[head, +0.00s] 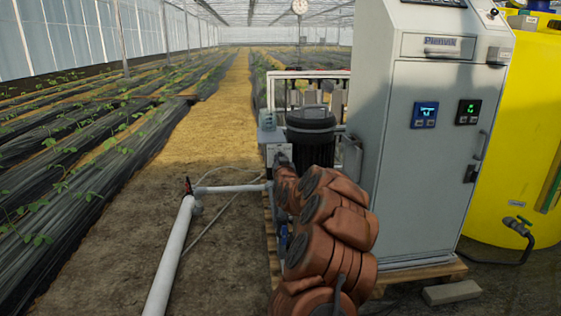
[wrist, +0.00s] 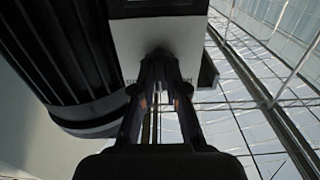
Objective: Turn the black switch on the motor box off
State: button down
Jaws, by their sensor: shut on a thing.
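The motor box (wrist: 140,45) shows in the wrist view as a pale face with dark lettering at its lower edge. It also shows in the head view as a small light grey box (head: 270,150) beside the black motor (head: 311,124). My gripper (wrist: 160,75) reaches that face, its two fingers drawn together at the tips. They are shut on the black switch (wrist: 160,53), which is mostly hidden by the fingers. In the head view my brown arm covers much of the area below the box, and the switch's angle cannot be read.
A tall grey control cabinet (head: 405,190) stands right of the motor, with a yellow tank (head: 525,150) beyond it. A white pipe (head: 172,255) crosses the ground at the left. A sandy path (head: 215,115) runs clear between plant rows.

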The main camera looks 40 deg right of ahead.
jog(key=c, duration=1.2)
grip_release()
jog(key=v, duration=1.2)
jog(key=shift+w+a, duration=0.1)
jog(key=shift+a, duration=0.05)
